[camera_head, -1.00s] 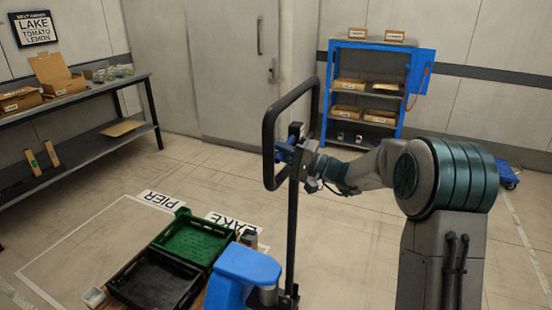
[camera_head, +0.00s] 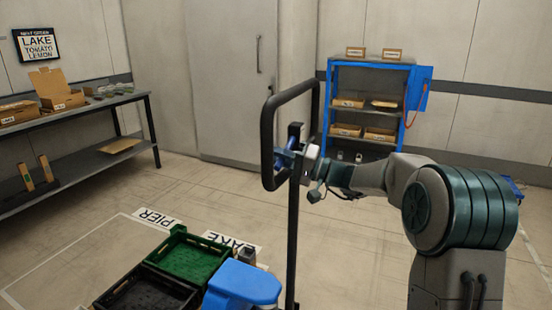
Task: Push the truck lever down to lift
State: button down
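The truck's black handle loop (camera_head: 268,140) stands upright on a dark post (camera_head: 292,230) in the middle of the view. A blue lever (camera_head: 284,158) shows at the top of the post, inside the loop. My gripper (camera_head: 298,164) is at the lever, reaching in from the right. Its fingers are small and partly hidden by the post and lever, so I cannot tell whether they are shut on it. The truck's blue body (camera_head: 245,283) is below, at the bottom edge.
A green crate (camera_head: 190,257) and a black crate (camera_head: 148,290) are left of the truck's blue body. Floor labels PIER (camera_head: 157,217) and LAKE (camera_head: 232,241) lie behind them. A blue shelf (camera_head: 325,110) stands at the back; a table (camera_head: 100,103) with boxes is at left.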

jog(key=shift+f, duration=0.1)
jog(key=c, duration=1.4)
grip_release()
jog(key=shift+d, duration=0.15)
jog(key=b+v, duration=0.1)
jog(key=v, duration=1.2)
jog(key=shift+s+d, duration=0.15)
jog(key=shift+d, duration=0.15)
